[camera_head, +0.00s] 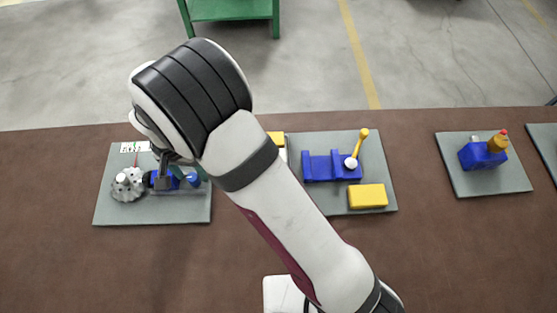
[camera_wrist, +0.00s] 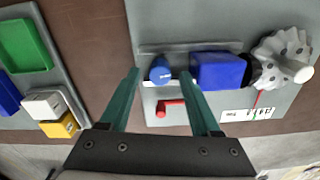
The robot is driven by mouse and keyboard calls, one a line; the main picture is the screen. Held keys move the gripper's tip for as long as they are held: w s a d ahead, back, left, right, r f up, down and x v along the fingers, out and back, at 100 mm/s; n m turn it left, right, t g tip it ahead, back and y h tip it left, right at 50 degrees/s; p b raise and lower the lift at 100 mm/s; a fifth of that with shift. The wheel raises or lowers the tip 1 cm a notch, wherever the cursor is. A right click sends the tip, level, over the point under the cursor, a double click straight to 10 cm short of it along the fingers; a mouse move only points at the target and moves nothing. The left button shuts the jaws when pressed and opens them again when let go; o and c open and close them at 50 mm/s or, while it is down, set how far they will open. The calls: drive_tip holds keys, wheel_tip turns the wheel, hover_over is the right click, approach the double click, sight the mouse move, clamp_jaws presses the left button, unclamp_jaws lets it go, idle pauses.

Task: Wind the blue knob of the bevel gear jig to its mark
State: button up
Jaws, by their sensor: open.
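The bevel gear jig stands on a grey plate (camera_head: 150,213) at the left of the table. It has a pale bevel gear (camera_head: 127,187), a blue block (camera_wrist: 218,71) and a round blue knob (camera_wrist: 160,71) at the block's end; the knob also shows in the head view (camera_head: 193,180). A white scale card (camera_wrist: 246,114) with a thin red pointer is beside the gear. My gripper (camera_wrist: 160,74) is open, its teal fingers pointing at the jig, one on either side of the knob. I cannot tell whether they touch it. The arm partly covers the jig in the head view.
A red-ended handle (camera_wrist: 172,107) lies beside the knob in the wrist view. A second plate holds a blue fixture (camera_head: 322,168), a yellow lever and a yellow block (camera_head: 367,195). Another blue unit (camera_head: 482,155) stands at the right. Brown table is bare between plates.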

sight(194, 176)
wheel_tip(194, 176, up, 14)
wheel_tip(194, 176, down, 16)
drive_tip(key=n, duration=0.4)
drive_tip(key=shift+s+n, duration=0.1)
drive_tip(key=shift+n, duration=0.2)
drive_tip(key=m, duration=0.4)
drive_tip(key=shift+m, duration=0.4)
wheel_tip(194, 176, up, 16)
drive_tip(key=r, duration=0.1)
drive_tip(key=s+d+r, duration=0.1)
drive_tip(key=s+d, duration=0.2)
drive_tip(key=d, duration=0.4)
drive_tip(key=s+d+r+m, duration=0.1)
drive_tip(key=s+d+r, duration=0.1)
drive_tip(key=d, duration=0.5)
drive_tip(key=s+d+r+m+y, duration=0.1)
drive_tip(key=s+d, duration=0.3)
drive_tip(key=d, duration=0.3)
drive_tip(key=shift+r, duration=0.3)
